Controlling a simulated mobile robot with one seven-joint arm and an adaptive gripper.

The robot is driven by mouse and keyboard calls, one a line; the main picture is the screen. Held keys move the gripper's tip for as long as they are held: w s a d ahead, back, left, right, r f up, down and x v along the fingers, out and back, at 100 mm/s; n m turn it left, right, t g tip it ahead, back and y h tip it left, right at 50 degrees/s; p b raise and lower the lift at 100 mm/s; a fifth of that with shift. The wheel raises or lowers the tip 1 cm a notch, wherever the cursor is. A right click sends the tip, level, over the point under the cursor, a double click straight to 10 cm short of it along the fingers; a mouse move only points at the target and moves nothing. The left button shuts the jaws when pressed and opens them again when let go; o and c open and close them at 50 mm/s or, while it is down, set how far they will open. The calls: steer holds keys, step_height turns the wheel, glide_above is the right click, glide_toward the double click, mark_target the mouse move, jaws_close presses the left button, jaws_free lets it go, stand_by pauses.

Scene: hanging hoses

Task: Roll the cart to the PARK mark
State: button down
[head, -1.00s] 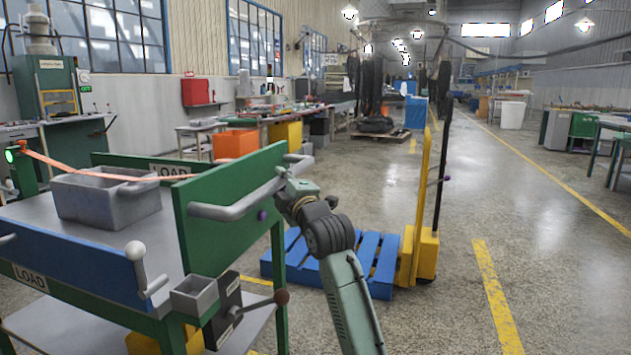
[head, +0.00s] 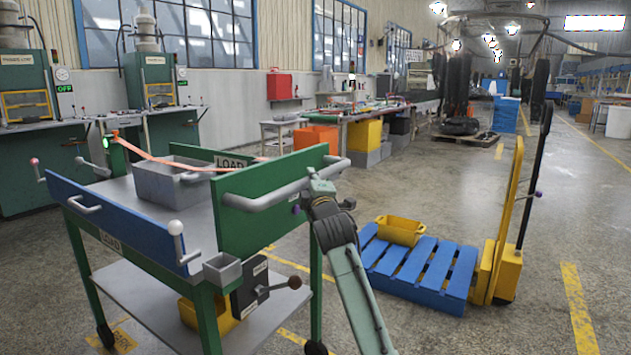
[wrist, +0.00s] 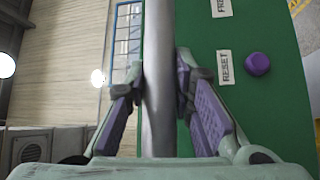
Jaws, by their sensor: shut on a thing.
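The cart (head: 262,222) stands at the left and centre of the head view. It has green end panels, a blue side panel, a grey deck, a lower shelf and dark casters. My gripper (head: 320,188) is at its near right end, shut on the grey push handle (head: 255,203). In the wrist view the handle (wrist: 158,120) runs between the purple finger pads of my gripper (wrist: 162,85), in front of the green panel. A yellow floor marking with lettering (head: 122,342) shows by the cart's left caster. Its word is too small to read surely.
A blue pallet (head: 415,265) with a yellow bin (head: 399,230) and a yellow pallet truck (head: 497,265) stand close right of the cart. Green presses (head: 165,105) line the left wall. An orange strap (head: 175,158) crosses above the cart's grey tub (head: 172,185). Open floor lies at front left.

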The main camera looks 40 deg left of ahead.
steer(key=c, duration=1.4)
jaws_free()
steer(key=shift+w, duration=0.1)
steer(key=shift+o, duration=0.2)
steer(key=shift+d, duration=0.1)
steer(key=v, duration=1.2)
